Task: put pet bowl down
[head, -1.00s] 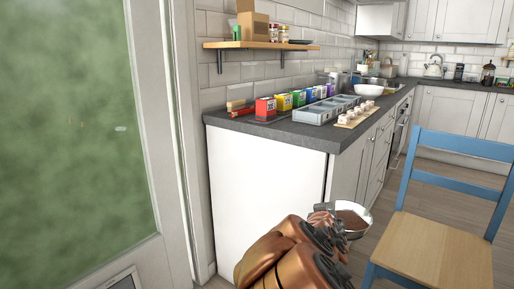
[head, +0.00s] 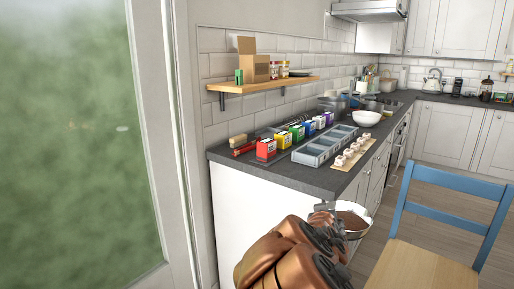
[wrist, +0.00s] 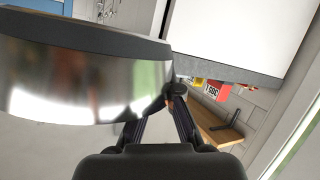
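The pet bowl (head: 352,232) is shiny metal with brown contents. It is at the lower middle of the head view, in front of the worktop's cabinet side and off the worktop. My gripper (head: 328,208) is shut on its rim at the left side. In the wrist view the bowl's reflective wall (wrist: 85,95) and dark edge fill the upper left, and my gripper's fingertips (wrist: 176,90) meet at its right end.
The slate worktop (head: 285,174) holds several coloured boxes (head: 297,132), a grey divided tray (head: 318,150), a board with white items (head: 347,160) and a white bowl (head: 366,118). A shelf (head: 265,83) hangs above. A blue chair (head: 450,180) stands right. Bare worktop shows at the near edge.

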